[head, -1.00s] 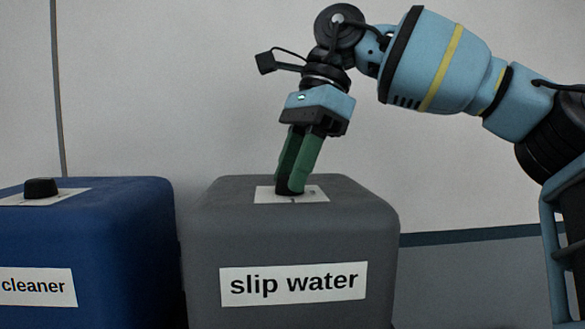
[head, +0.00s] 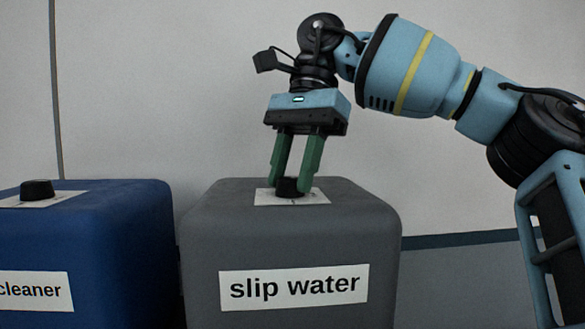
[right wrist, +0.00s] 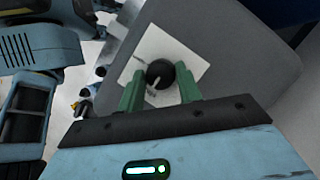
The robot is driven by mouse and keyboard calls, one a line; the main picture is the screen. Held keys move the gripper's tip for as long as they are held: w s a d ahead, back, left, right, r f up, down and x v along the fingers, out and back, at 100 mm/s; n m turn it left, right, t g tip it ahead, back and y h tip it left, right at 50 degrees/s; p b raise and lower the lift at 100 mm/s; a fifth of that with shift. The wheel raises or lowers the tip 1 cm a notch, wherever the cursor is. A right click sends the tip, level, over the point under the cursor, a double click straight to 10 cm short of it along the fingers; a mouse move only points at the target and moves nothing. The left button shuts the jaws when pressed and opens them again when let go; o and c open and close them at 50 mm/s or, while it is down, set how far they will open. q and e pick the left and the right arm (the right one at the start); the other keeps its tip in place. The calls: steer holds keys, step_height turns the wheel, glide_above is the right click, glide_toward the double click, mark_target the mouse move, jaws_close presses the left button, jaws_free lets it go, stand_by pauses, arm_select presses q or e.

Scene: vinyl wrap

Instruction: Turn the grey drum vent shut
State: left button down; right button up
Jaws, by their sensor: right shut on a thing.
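The grey drum (head: 290,235), labelled "slip water", stands in the middle of the head view. Its vent is a black round knob (head: 289,187) on a white plate (head: 320,197) on the drum's top. My right gripper (head: 289,185) points down at it, with one green finger on each side of the knob, shut on it. In the right wrist view the knob (right wrist: 160,74) sits between the fingertips, with a pale pointer line on it. Marks on the plate are too small to read. My left gripper is not in view.
A blue drum (head: 110,235) labelled "cleaner" stands to the left, with a similar black knob (head: 37,190) on top. A narrow gap separates the drums. A plain pale wall (head: 160,80) is behind.

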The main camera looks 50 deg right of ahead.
steer(key=o, duration=1)
steer(key=shift+d+r, duration=0.25)
steer(key=shift+r, duration=0.3)
steer(key=v, duration=0.4)
steer(key=shift+r, duration=0.15)
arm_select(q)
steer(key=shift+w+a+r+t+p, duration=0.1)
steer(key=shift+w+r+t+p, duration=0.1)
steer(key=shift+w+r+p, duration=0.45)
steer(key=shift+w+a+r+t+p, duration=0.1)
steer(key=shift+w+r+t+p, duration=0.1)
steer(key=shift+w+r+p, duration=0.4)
arm_select(e)
steer(key=shift+v, duration=1.1)
